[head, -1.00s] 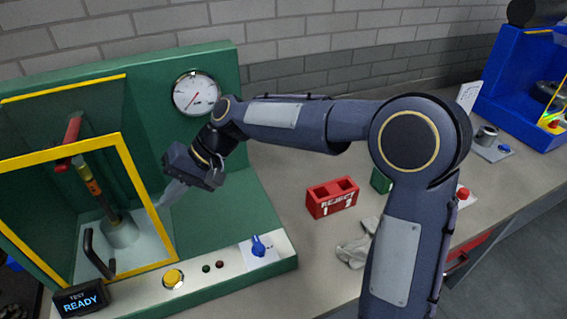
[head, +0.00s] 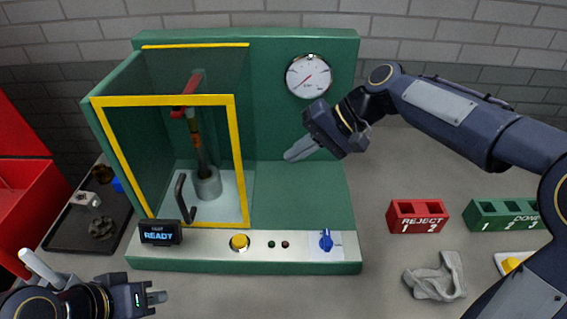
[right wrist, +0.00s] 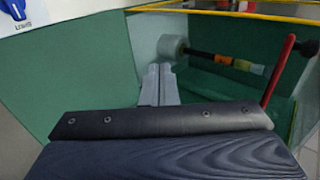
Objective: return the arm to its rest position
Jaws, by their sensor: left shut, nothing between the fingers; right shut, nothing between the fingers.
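My right gripper (head: 299,151) is shut and empty. It hangs in front of the green test stand's back panel, below the gauge and right of the yellow-framed guard. In the right wrist view its closed fingers (right wrist: 159,84) point toward the guarded bay. My left gripper (head: 157,297) is shut and empty at the lower left, in front of the green stand (head: 300,200). The right arm reaches in from the right edge, over the bench.
The yellow-framed guard (head: 238,150) encloses a cylinder part (head: 207,183) and red lever (head: 188,95). A black tray (head: 75,235) lies left. Bench between stand and REJECT box is clear.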

